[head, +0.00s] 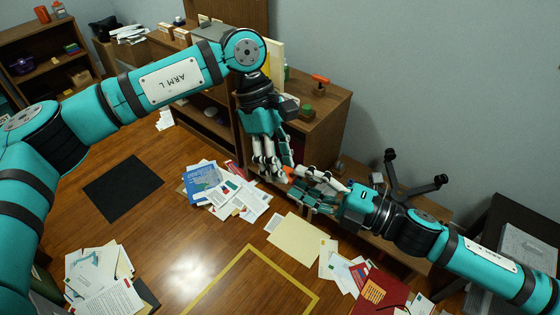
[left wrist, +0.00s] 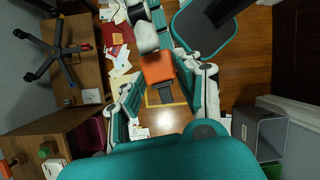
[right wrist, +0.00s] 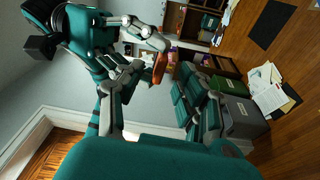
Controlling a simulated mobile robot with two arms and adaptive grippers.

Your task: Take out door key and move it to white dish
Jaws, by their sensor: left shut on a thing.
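My left gripper (head: 283,172) is shut on an orange block-like thing (left wrist: 157,68) with a dark grey part below it. I cannot tell whether this is the door key or something joined to it. The orange thing also shows in the right wrist view (right wrist: 160,67) and as a small spot in the head view. My right gripper (head: 302,184) points left towards it, very close to the left fingertips. Its fingers stand apart in the right wrist view (right wrist: 155,110), with the left gripper and orange thing beyond them. I cannot make out a white dish or a separate key.
A wooden cabinet (head: 318,112) with a green thing (head: 307,107) and an orange-red thing on top stands behind the grippers. A low wooden bench (head: 425,216) carries a dark branched stand (head: 412,184). Papers (head: 228,193) and a dark mat (head: 123,189) lie on the floor.

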